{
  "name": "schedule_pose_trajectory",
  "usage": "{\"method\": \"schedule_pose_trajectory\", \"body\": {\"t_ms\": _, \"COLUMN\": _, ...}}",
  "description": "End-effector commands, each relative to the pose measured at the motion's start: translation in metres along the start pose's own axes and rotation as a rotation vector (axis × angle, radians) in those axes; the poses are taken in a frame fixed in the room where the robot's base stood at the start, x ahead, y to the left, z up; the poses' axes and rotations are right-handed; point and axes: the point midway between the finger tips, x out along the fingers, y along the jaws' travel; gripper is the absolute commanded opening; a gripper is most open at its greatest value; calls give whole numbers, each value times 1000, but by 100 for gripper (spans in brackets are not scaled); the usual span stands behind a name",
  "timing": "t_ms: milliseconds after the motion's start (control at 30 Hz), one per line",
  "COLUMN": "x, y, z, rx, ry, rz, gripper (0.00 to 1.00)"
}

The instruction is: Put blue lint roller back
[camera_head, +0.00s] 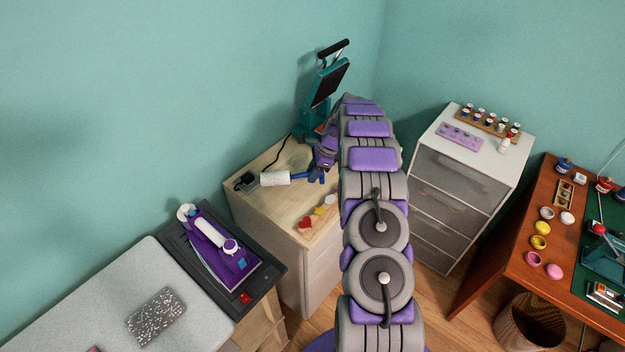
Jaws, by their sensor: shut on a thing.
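The blue lint roller (275,178) has a white roll and a blue handle. It lies level at or just above the light wooden cabinet top (262,207), with its roll pointing left. I cannot tell whether it touches the surface. My gripper (315,174) is at the right end of the roller and shut on its blue handle. My arm hides the right part of the cabinet top and some of the gripper.
A teal heat press (318,100) stands behind the gripper. A small black object (244,181) lies left of the roll. Red, yellow and pale shapes (318,211) lie at the front edge. An iron (210,238) is at lower left, a white drawer unit (458,180) at right.

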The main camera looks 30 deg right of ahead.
Motion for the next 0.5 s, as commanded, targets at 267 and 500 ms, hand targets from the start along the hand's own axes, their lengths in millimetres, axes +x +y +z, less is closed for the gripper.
{"method": "schedule_pose_trajectory", "body": {"t_ms": 267, "x": 24, "y": -2, "z": -8, "rx": 1, "ry": 4, "rz": 0, "gripper": 0}}
{"method": "schedule_pose_trajectory", "body": {"t_ms": 500, "x": 32, "y": -1, "z": -10, "rx": 0, "ry": 4, "rz": -1, "gripper": 0}}
